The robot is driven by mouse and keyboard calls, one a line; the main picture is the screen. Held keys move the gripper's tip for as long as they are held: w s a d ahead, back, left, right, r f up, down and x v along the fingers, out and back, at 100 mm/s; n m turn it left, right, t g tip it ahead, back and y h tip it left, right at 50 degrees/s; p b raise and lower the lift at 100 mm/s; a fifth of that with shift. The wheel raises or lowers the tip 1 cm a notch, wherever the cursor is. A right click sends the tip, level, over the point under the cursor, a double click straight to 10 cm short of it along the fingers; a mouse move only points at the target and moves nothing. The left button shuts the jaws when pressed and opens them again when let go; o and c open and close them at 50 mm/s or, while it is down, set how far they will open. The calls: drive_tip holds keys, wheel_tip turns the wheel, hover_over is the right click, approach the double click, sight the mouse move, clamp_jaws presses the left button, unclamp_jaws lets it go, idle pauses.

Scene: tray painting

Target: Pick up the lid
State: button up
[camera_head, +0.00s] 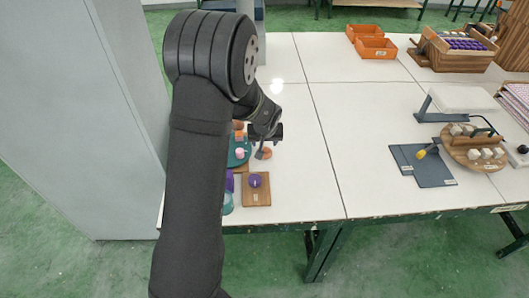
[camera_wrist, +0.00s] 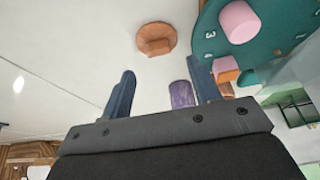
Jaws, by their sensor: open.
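A small round orange-brown lid (camera_wrist: 155,40) with a raised grip lies flat on the white table in the wrist view, ahead of my fingers.
A teal numbered tray (camera_wrist: 208,42) with pink and orange pieces lies right of the lid in the wrist view. A wooden board (camera_head: 262,198) with a purple piece sits near the table's front edge. Orange bins (camera_head: 376,48) stand far back. The middle table is clear.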

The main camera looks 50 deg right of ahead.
sight(264, 148)
drive_tip(key=shift+s+x, duration=0.2)
drive_tip(key=shift+x, duration=2.1)
drive_tip(key=shift+a+f, duration=0.1)
drive_tip(key=shift+a, duration=0.05)
drive_tip(key=c, duration=1.1)
drive_tip(key=shift+o, duration=0.2)
